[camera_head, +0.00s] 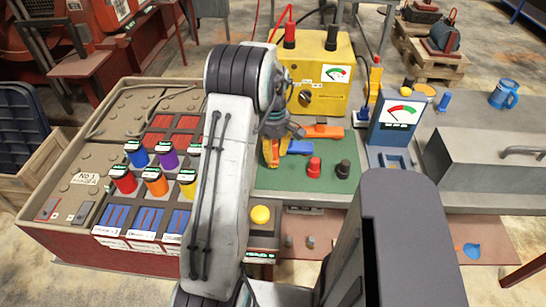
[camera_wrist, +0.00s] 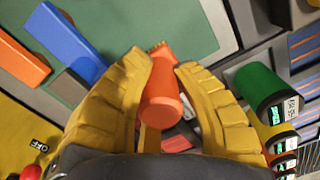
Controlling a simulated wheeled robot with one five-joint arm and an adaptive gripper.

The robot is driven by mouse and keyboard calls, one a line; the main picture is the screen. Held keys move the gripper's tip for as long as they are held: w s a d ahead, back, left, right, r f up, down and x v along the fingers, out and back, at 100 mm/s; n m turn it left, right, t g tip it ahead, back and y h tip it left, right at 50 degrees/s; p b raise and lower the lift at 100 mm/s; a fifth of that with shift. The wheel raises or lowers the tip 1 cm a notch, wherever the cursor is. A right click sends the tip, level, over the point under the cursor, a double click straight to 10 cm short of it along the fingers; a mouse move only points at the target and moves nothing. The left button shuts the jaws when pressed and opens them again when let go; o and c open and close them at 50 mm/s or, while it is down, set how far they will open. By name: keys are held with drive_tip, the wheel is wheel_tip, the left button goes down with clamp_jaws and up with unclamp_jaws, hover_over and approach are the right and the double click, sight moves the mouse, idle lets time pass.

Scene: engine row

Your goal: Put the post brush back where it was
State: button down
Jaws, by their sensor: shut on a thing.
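The post brush (camera_wrist: 162,92) has an orange handle and a short tuft of golden bristles at its far end. In the wrist view it stands between the yellow fingers of my gripper (camera_wrist: 162,62), which is shut on it. The bristle end points away from the wrist camera, towards the green mat (camera_wrist: 205,25). In the head view my gripper (camera_head: 271,152) is over the left part of the green mat (camera_head: 305,178), beside the white arm link. The brush is mostly hidden there. I cannot tell whether its bristles touch anything.
An orange block (camera_head: 322,131) and a blue block (camera_head: 300,147) lie close to my gripper. A yellow meter box (camera_head: 322,85) stands behind. Coloured cylinders (camera_head: 156,187) sit on the battery case at left. A blue meter stand (camera_head: 395,125) is at right.

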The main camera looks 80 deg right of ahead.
drive_tip(key=shift+f, duration=1.4)
drive_tip(key=shift+f, duration=0.1)
drive_tip(key=c, duration=1.1)
unclamp_jaws()
drive_tip(key=shift+o, duration=0.2)
drive_tip(key=r, duration=1.2)
drive_tip(key=shift+d, duration=0.2)
drive_tip(key=shift+r, duration=0.15)
